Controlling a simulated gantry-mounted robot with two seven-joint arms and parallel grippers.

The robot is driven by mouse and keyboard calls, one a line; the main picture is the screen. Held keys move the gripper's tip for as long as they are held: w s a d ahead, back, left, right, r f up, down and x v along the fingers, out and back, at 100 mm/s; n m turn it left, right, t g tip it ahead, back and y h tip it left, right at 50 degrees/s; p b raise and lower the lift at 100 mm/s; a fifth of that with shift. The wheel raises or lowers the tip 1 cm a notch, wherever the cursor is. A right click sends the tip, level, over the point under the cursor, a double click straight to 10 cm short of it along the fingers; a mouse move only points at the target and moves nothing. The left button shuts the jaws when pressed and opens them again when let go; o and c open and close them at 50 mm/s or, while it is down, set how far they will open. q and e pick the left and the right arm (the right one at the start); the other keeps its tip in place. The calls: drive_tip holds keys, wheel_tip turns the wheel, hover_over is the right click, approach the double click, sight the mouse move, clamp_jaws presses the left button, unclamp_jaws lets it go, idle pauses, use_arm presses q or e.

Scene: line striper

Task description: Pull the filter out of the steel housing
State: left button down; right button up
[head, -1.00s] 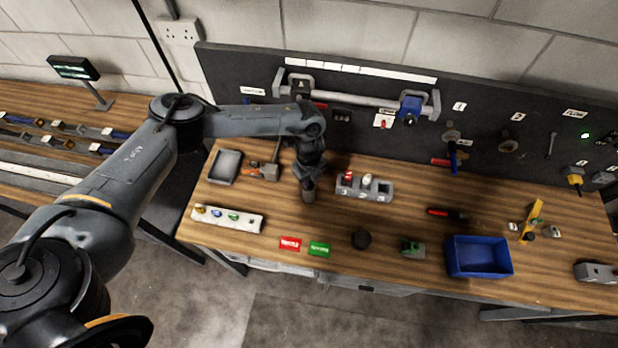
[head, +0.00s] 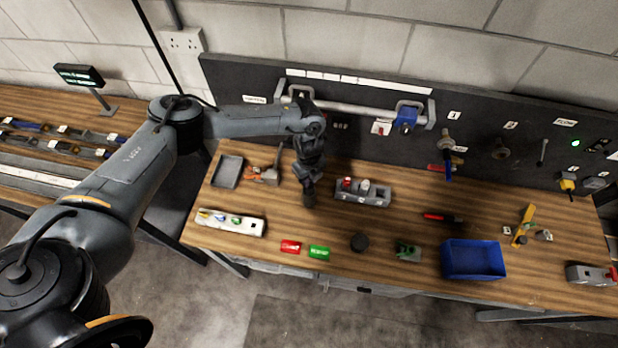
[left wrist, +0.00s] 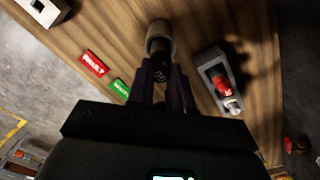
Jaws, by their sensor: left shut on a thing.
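My left gripper (head: 308,186) points down over the workbench, left of the grey block. In the left wrist view its fingers (left wrist: 162,82) are shut on the black filter (left wrist: 160,67), which carries small pale marks. The steel housing (left wrist: 159,37) is a short pale grey cylinder at the far end of the filter, in line with it. I cannot tell how deep the filter sits in it. In the head view the gripper largely hides both. My right gripper is out of view.
A grey block (head: 374,198) with red and white parts stands close to the right of the gripper. A grey tray (head: 228,171) and a white strip (head: 229,223) are on the left. Red (head: 290,246) and green (head: 319,252) labels lie in front. A blue bin (head: 473,260) stands further right.

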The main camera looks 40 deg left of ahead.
use_arm(q)
drive_tip(key=shift+r+p, duration=1.3)
drive_tip(key=shift+r, duration=0.3)
drive_tip(key=shift+r+p, duration=1.35)
drive_tip(key=shift+r, duration=0.4)
